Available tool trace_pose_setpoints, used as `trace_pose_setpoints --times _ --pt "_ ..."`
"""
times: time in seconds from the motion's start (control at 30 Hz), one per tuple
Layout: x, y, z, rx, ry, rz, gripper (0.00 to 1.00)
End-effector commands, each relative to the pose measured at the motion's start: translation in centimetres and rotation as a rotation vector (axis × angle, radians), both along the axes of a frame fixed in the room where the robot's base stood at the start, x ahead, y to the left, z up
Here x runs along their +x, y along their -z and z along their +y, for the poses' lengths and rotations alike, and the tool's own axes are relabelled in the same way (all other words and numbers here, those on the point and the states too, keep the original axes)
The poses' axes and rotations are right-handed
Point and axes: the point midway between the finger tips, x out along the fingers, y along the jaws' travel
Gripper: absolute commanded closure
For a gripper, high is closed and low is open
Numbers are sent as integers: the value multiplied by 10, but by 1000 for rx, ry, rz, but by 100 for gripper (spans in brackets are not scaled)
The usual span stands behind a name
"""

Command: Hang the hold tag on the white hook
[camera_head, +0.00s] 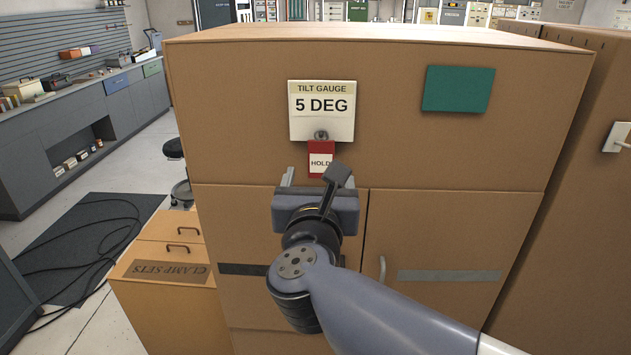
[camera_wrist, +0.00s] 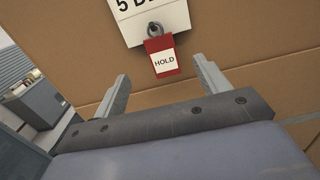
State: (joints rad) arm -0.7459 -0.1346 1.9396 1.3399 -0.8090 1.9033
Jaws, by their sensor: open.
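The hold tag (camera_head: 321,160) is a small red tag with a white "HOLD" label. It hangs from a grey ring or peg (camera_head: 321,136) at the bottom of the "TILT GAUGE 5 DEG" plate (camera_head: 322,104). The wrist view shows the tag (camera_wrist: 163,62) upright, between the lines of my two fingers. My gripper (camera_head: 314,180) is open and empty, just below and in front of the tag, with its fingers pointing at the cabinet face. The white hook (camera_head: 620,138) is on a white plate on the brown cabinet at the far right, partly cut by the picture's edge.
The tan cabinet (camera_head: 230,110) fills the middle, with a green panel (camera_head: 458,89) at upper right and a door handle (camera_head: 382,270) below. Cables lie on a dark mat (camera_head: 80,235).

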Motion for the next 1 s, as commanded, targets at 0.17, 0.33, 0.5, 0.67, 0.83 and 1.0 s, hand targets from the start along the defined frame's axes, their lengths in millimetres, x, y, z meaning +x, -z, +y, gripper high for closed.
trace_pose_setpoints --times 0.17,0.33,0.5,0.67,0.83,1.0 --pt "30 -1 -2 -6 4 3 29" --pt "60 -1 -3 -6 3 3 29" --pt "82 0 -4 -6 1 2 29" --pt "93 0 -4 -5 -1 2 29" --pt "96 0 -4 -5 -2 0 29" --pt "96 0 -4 -5 -2 0 29"
